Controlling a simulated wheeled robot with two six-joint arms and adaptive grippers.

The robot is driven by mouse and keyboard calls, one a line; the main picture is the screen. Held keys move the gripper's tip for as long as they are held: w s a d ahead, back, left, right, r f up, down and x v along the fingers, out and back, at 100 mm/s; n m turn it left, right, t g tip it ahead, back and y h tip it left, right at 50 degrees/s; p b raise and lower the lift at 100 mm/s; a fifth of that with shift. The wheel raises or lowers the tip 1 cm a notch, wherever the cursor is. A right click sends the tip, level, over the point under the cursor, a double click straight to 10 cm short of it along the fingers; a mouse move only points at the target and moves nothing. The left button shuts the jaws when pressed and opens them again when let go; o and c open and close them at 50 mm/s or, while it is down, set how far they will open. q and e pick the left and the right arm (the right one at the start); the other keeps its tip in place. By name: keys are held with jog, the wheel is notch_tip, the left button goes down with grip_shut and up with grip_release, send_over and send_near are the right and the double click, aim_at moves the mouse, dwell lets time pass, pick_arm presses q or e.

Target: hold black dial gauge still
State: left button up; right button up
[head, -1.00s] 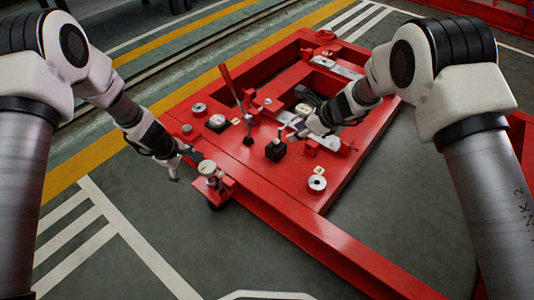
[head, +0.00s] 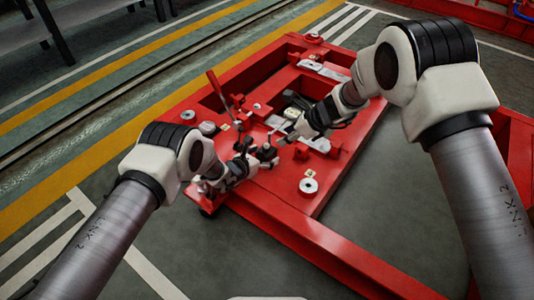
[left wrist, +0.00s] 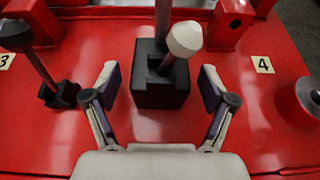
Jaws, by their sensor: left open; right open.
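A black block-shaped base (left wrist: 160,92) with a grey post stands upright on the red plate, in the middle of the left wrist view. A rod with a white rounded end (left wrist: 186,40) leans over it. No dial face shows clearly there. The black block also shows in the head view (head: 267,153). My left gripper (left wrist: 160,76) is open, one finger on each side of the block, with gaps visible and nothing gripped. It is low over the plate in the head view (head: 248,155). My right gripper (head: 288,134) is open just beyond and above the block; its fingertips are small.
A smaller black foot (left wrist: 58,95) with a dark-knobbed rod stands left of the block. A red-handled lever (head: 216,88) rises behind. A metal ring (head: 308,186) lies on the plate to the right, beside number plate 4 (left wrist: 262,64). The red frame (head: 300,243) extends toward me.

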aim_at(270, 152)
pick_arm(q)
jog(key=shift+x, duration=1.95)
jog(key=shift+c, duration=0.3)
grip_shut()
grip_release()
grip_shut()
